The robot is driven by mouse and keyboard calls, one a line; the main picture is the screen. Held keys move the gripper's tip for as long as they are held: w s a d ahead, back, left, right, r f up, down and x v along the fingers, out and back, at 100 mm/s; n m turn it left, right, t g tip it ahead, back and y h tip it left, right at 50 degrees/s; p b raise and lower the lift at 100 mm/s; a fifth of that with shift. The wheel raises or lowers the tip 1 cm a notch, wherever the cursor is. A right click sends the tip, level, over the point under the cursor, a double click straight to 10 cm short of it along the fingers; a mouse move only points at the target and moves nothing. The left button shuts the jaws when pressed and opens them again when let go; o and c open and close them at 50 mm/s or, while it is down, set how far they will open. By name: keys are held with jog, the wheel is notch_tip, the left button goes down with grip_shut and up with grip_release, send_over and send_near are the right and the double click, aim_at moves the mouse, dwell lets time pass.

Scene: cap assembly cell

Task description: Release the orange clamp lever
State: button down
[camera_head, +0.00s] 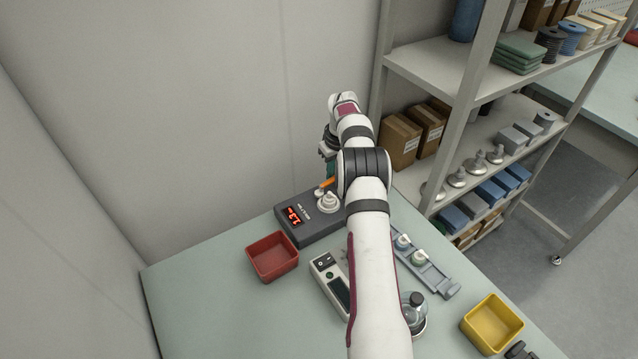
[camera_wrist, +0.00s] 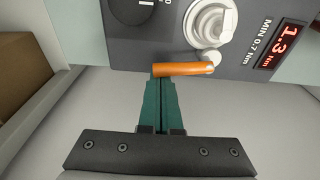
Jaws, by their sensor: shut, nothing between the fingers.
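The orange clamp lever (camera_wrist: 184,69) lies across the front of my gripper in the wrist view, joined at its right end to a pale round knob. In the head view the lever (camera_head: 328,183) shows as a small orange bar beside the white cap fixture (camera_head: 328,202). My gripper (camera_wrist: 161,82) has its green fingers together with nothing between them; the tips are at the lever's left part, and I cannot tell whether they touch it. The dark torque tester (camera_wrist: 257,30) carries the fixture and a red display reading 1.3 Nm. My arm hides part of the bench in the head view.
A red bin (camera_head: 272,257) stands in front of the tester, and a yellow bin (camera_head: 492,322) stands at the right. A scale (camera_head: 332,283), a grey rail with small bottles (camera_head: 430,275) and a glass vessel (camera_head: 414,312) flank my arm. A shelf rack (camera_head: 466,100) rises behind right.

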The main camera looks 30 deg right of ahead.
jog(key=shift+s, duration=0.15)
jog(key=shift+s+d, duration=0.15)
jog(key=shift+s, duration=0.1)
jog(key=shift+w+r, duration=0.1)
jog(key=shift+w, duration=0.2)
notch_tip(320, 180, up, 8)
dwell(0.3)
